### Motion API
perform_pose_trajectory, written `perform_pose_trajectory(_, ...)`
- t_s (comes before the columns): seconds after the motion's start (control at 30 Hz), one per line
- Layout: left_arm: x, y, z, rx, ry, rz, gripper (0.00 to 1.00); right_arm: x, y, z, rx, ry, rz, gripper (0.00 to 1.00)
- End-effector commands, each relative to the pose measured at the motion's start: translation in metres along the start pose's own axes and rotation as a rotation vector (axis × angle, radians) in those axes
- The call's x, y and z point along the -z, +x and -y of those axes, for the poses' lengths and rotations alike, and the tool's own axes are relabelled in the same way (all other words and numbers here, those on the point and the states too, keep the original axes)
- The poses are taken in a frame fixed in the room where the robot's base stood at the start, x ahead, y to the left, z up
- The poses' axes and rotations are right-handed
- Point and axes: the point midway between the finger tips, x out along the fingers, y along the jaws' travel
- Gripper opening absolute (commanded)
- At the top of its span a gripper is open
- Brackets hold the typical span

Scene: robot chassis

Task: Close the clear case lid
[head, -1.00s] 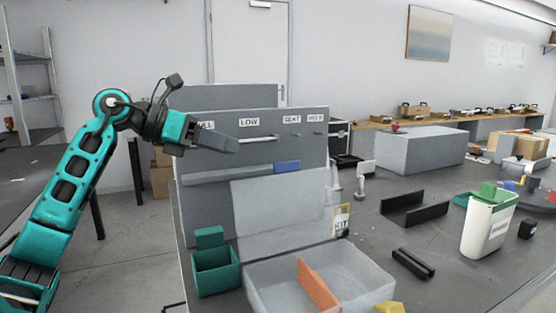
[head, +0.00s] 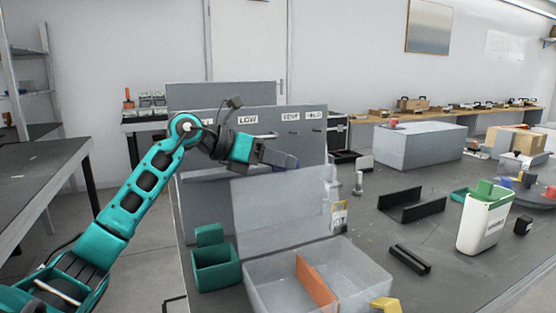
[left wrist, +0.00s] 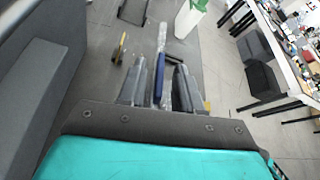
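The clear case (head: 345,258) sits on the table at the front, with an orange divider (head: 316,284) inside. Its translucent lid (head: 280,205) stands raised at the back of the case, in front of a grey panel. My left gripper (head: 294,161) is just above the lid's upper edge in the head view; I cannot tell whether it touches. In the left wrist view my left gripper (left wrist: 158,88) has its fingers apart, with a blue piece (left wrist: 158,72) showing in line with the gap. My right gripper is not in view.
The grey labelled panel (head: 222,135) stands close behind the lid. A green bin (head: 215,268) is left of the case, a yellow piece (head: 385,304) at its front right. Black brackets (head: 412,207) and a white container (head: 484,222) stand on the right.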

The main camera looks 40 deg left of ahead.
Motion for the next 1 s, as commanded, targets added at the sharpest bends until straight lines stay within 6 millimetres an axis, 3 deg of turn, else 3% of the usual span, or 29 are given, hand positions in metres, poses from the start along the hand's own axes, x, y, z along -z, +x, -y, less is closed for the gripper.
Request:
perform_pose_trajectory(0.13, 0.0, -0.0002, 0.0, 0.0, 0.0, 0.0, 0.34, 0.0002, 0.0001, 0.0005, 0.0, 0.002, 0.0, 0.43)
perform_pose_trajectory(0.5, 0.0, -0.0005, -0.0001, 0.0, 0.0, 0.0, 0.0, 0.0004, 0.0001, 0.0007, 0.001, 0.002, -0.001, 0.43)
perform_pose_trajectory(1.0, 0.0001, -0.0007, -0.0003, -0.002, 0.002, -0.001, 0.0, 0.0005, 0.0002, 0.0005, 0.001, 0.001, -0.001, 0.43)
